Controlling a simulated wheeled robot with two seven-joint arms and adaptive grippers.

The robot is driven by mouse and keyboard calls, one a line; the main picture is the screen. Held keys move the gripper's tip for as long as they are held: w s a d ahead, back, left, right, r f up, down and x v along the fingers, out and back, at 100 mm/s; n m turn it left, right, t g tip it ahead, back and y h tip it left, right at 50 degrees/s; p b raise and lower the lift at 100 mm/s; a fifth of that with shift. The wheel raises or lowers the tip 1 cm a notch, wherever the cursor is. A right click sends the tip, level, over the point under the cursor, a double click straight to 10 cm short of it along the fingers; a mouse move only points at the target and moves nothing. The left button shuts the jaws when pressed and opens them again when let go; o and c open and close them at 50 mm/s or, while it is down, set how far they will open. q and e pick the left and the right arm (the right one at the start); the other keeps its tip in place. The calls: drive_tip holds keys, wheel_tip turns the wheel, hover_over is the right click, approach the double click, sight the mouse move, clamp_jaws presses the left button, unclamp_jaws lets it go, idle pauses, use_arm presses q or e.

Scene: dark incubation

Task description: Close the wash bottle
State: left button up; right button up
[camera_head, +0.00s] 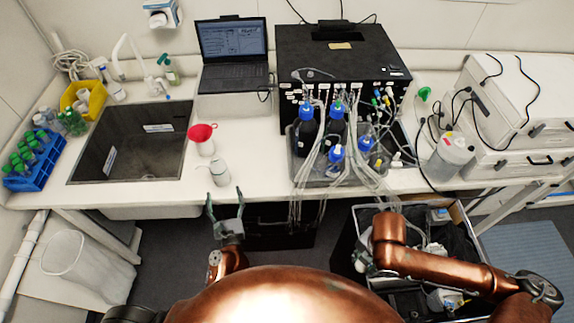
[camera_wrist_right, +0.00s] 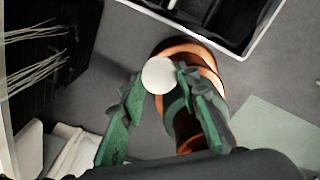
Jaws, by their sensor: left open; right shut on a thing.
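A small white bottle (camera_head: 220,173), which looks like the wash bottle, stands upright near the counter's front edge. Its top is too small to make out clearly. A red funnel (camera_head: 202,131) sits just behind it, on a whitish vessel. My left gripper (camera_head: 225,197) is open and empty, in front of and slightly below the bottle, apart from it. My right gripper (camera_wrist_right: 159,76) is shut on a white round thing (camera_wrist_right: 158,73), seen end-on in the right wrist view; it may be a cap. In the head view the right gripper (camera_head: 361,254) is low, in front of the counter.
A dark sink (camera_head: 128,155) lies left of the bottle. A tray (camera_head: 322,182) of blue-capped bottles and tubes stands to the right, before a black machine (camera_head: 340,62). A laptop (camera_head: 233,50) is behind. The counter (camera_head: 257,165) between bottle and tray is clear. A crate (camera_head: 462,213) stands below right.

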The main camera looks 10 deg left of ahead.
sight(221, 177)
use_arm(q)
drive_tip(key=p+x, duration=0.1)
drive_tip(key=x, duration=0.5)
drive_tip(key=shift+w, duration=0.15)
use_arm(e)
drive_tip(key=shift+r, duration=0.6)
use_arm(q)
drive_tip(key=shift+w+a, duration=0.2)
drive_tip(key=x, duration=0.5)
drive_tip(key=shift+a+f+p, duration=0.2)
drive_tip(key=shift+f+p, duration=0.1)
use_arm(e)
drive_tip(key=shift+r, duration=0.25)
use_arm(q)
drive_tip(key=shift+c, duration=0.4)
drive_tip(key=shift+r, duration=0.1)
drive_tip(key=c, duration=1.5)
